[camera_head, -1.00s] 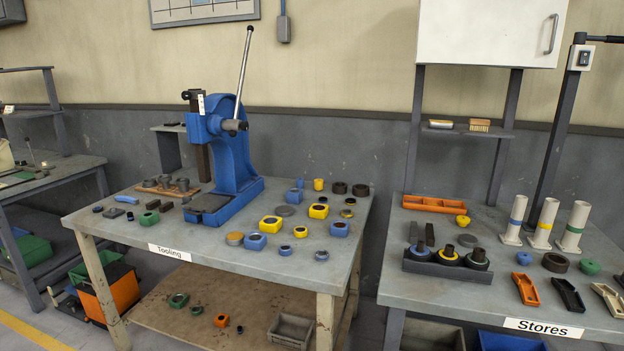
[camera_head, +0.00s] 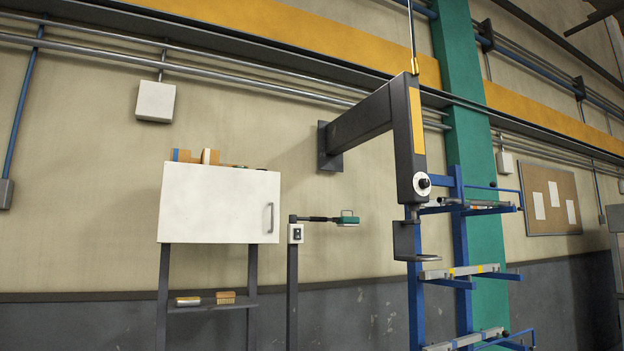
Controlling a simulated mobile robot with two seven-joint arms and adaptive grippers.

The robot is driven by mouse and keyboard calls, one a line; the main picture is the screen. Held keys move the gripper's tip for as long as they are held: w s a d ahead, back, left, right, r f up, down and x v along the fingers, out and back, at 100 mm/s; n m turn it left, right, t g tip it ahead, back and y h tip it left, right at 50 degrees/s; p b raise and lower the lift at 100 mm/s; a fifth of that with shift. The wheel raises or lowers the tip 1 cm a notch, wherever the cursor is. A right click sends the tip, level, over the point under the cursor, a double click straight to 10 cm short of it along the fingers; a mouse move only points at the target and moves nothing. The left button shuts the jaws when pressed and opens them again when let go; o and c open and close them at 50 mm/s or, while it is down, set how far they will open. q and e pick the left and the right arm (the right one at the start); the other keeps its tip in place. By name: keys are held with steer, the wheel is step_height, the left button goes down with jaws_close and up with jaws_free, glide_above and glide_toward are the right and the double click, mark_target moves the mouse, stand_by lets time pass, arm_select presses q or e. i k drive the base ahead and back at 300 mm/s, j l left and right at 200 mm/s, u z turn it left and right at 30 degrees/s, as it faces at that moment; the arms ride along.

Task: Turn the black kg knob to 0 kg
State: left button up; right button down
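A small black knob (camera_head: 424,183) sits on a white round dial near the lower end of a dark grey hanging column (camera_head: 403,125). The dial's markings are too small to read, so I cannot tell where the knob points. The column hangs from a grey wall arm (camera_head: 360,132) and carries a grey hook-like bracket (camera_head: 407,240) below it. Neither of my grippers is in view.
A blue rack (camera_head: 462,262) with bars stands right behind the column. A pinboard (camera_head: 552,202) hangs far right.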

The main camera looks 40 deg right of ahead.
mark_target(424, 183)
steer(key=z, duration=1.8)
steer(key=i+l+u, duration=0.1)
steer(key=u, duration=0.4)
steer(key=i+l+u, duration=0.2)
steer(key=l, duration=0.3)
steer(key=l+u, duration=0.2)
steer(key=l, duration=0.3)
steer(key=i+l+u, duration=0.15)
steer(key=l, duration=1.3)
steer(key=l+u, duration=0.2)
steer(key=l, duration=1.25)
steer(key=i, duration=0.05)
